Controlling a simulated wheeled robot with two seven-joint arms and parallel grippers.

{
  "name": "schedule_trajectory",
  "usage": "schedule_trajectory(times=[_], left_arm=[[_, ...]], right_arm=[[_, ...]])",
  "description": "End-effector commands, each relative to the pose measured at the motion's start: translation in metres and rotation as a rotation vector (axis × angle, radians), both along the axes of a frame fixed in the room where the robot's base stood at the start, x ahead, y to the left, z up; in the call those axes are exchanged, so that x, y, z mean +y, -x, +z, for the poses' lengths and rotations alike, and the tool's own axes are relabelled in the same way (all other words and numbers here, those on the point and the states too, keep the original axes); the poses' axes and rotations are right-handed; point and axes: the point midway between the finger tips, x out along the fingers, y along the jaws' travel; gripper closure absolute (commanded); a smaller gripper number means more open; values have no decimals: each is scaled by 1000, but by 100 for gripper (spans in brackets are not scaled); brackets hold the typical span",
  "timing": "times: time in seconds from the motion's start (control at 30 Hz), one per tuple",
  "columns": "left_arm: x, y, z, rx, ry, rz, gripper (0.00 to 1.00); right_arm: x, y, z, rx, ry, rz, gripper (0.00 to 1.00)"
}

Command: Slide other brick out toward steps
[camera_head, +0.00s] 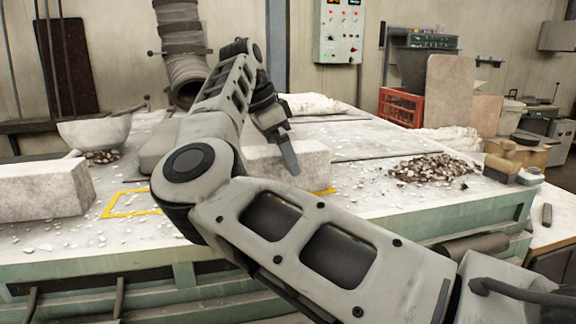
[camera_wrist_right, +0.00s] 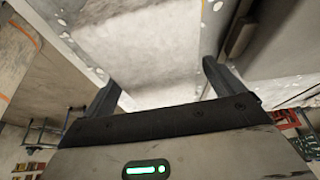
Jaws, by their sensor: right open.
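A pale, rough brick (camera_head: 315,164) lies on the worktable behind my right forearm, which hides part of it. A second pale brick (camera_head: 42,190) lies at the table's left edge. My right gripper (camera_head: 287,158) points down at the first brick, with one finger showing against its near face. In the right wrist view the fingers of the right gripper (camera_wrist_right: 157,82) are spread apart, with a pale block face (camera_wrist_right: 135,40) between and beyond them. I cannot tell whether the fingers touch it. My left gripper is out of view. I see no clear steps.
Yellow outlines (camera_head: 125,204) mark the worktable (camera_head: 400,200). A white bowl (camera_head: 95,131) stands at the left and a rubble pile (camera_head: 432,168) at the right. A ribbed duct (camera_head: 183,50) hangs behind.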

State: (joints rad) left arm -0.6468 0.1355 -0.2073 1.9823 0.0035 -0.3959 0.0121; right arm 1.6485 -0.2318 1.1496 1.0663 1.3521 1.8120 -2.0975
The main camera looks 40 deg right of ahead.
Motion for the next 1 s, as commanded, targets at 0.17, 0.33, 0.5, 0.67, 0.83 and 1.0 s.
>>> schedule_trajectory(times=[0.17, 0.33, 0.5, 0.67, 0.83, 1.0], left_arm=[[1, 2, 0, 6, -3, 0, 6], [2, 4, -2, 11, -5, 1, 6], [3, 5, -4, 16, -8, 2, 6], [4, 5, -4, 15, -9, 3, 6], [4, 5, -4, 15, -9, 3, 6], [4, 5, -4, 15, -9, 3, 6]], right_arm=[[-8, 4, -22, 2, -2, 0, 6], [-12, 5, -31, 0, 0, 0, 6], [-12, 5, -32, -1, -1, 0, 6], [-12, 5, -32, 0, -1, 0, 12], [-12, 5, -32, 0, 0, 0, 59], [-12, 5, -32, 0, 0, 0, 84]])
